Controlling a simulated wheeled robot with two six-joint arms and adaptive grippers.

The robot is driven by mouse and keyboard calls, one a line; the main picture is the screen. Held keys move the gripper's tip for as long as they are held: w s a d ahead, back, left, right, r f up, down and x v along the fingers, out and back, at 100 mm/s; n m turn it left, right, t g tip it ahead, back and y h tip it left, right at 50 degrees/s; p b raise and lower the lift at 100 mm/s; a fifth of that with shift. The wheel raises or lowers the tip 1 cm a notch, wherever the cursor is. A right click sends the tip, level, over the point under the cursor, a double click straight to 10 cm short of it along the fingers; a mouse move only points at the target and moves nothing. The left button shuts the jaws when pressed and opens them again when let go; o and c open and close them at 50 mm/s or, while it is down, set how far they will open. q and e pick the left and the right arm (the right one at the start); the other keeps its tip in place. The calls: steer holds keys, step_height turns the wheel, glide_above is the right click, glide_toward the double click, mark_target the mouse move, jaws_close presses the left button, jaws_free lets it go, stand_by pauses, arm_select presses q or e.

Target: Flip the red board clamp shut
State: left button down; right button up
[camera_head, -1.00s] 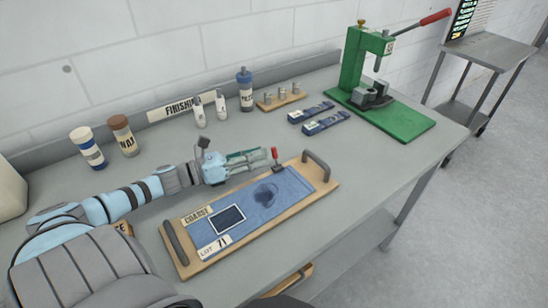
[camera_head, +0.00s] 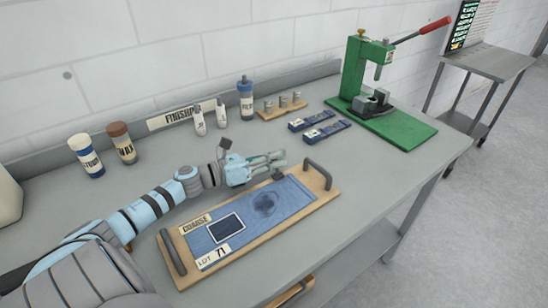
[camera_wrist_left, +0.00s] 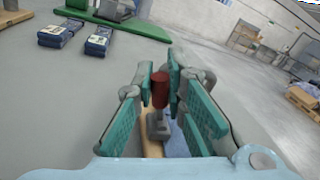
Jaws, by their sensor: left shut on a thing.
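The board (camera_head: 283,226) is a wooden plank with a blue cloth and a grey handle at each end, lying on the bench. Its clamp sits at the far long edge near the right handle; its grey base (camera_wrist_left: 158,127) and red lever (camera_wrist_left: 160,90) show in the left wrist view. My left gripper (camera_head: 280,160) is at the clamp, shut on the red lever, with teal finger pads on either side. The lever looks raised, though its exact tilt is hard to tell. In the head view the fingers hide the lever. My right gripper is not in view.
A green press (camera_head: 385,110) with a red-tipped lever stands at the back right. Two dark blue blocks (camera_head: 327,132) lie behind the board. Several bottles, such as the blue one (camera_head: 246,103), stand along the wall. Bare bench lies right of the board.

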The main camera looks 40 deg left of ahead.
arm_select(q)
steer(key=shift+d, duration=0.1)
steer(key=shift+s+d+r+m+p, duration=0.15)
steer(key=shift+d+m+p, duration=0.25)
steer(key=shift+m, duration=0.9)
steer(key=m, duration=0.1)
steer(key=d+m, duration=0.1)
steer(key=d+m+y, duration=0.1)
steer(key=m, duration=0.1)
steer(key=shift+s+g, duration=0.3)
steer(key=shift+g, duration=0.1)
steer(key=m+p, duration=0.1)
steer(key=d+m, duration=0.1)
steer(key=shift+s+f+m+y+p, duration=0.15)
steer(key=shift+f+m+y+p, duration=0.15)
steer(key=shift+y+p, duration=0.1)
steer(key=shift+s+d+f+m+y+p, duration=0.1)
steer(key=shift+d+f+m+y+p, duration=0.25)
steer(key=shift+m, duration=0.35)
steer(key=c, duration=1.6)
jaws_free()
steer(key=shift+r, duration=0.1)
